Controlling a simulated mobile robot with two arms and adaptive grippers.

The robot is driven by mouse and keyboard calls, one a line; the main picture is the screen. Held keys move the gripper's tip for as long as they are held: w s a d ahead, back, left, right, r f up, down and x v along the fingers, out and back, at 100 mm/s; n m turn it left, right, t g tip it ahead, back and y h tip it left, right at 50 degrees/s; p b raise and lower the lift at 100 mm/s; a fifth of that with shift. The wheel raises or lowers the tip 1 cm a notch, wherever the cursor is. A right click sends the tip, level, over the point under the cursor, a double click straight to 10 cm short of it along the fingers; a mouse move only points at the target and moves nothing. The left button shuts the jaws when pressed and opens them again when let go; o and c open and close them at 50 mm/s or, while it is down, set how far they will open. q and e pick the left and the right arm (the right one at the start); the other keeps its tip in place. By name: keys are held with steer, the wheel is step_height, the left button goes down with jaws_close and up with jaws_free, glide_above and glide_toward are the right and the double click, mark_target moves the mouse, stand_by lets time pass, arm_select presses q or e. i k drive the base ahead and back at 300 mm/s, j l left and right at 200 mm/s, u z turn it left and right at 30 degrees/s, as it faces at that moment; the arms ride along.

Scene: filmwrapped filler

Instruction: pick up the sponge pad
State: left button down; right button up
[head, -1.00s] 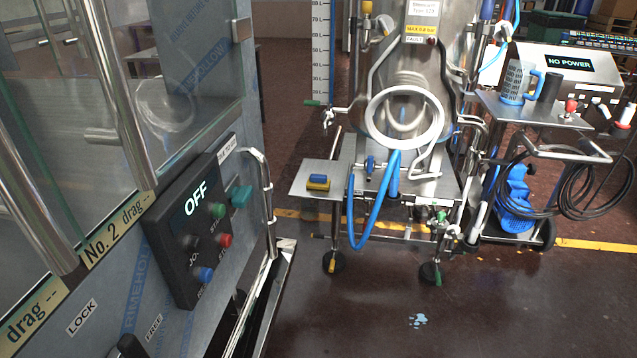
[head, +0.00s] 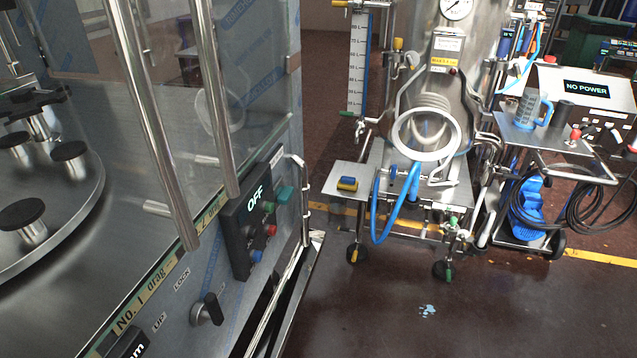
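The sponge pad (head: 347,184), blue on top and yellow below, lies flat on a small metal shelf (head: 368,179) at the left side of the steel tank unit. It is small in the head view and nothing touches it. Neither of my grippers shows in the head view.
The steel tank (head: 470,70) with a white ring and blue hose (head: 377,210) stands beyond open floor. A wrapped machine with a control panel (head: 262,215) fills the left. A cart (head: 530,135) with a blue jug and black cables stands at right.

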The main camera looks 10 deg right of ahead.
mark_target(348, 183)
steer(key=i+l+u, duration=0.65)
steer(key=l, duration=0.2)
steer(key=l+u, duration=0.2)
steer(key=l, duration=0.15)
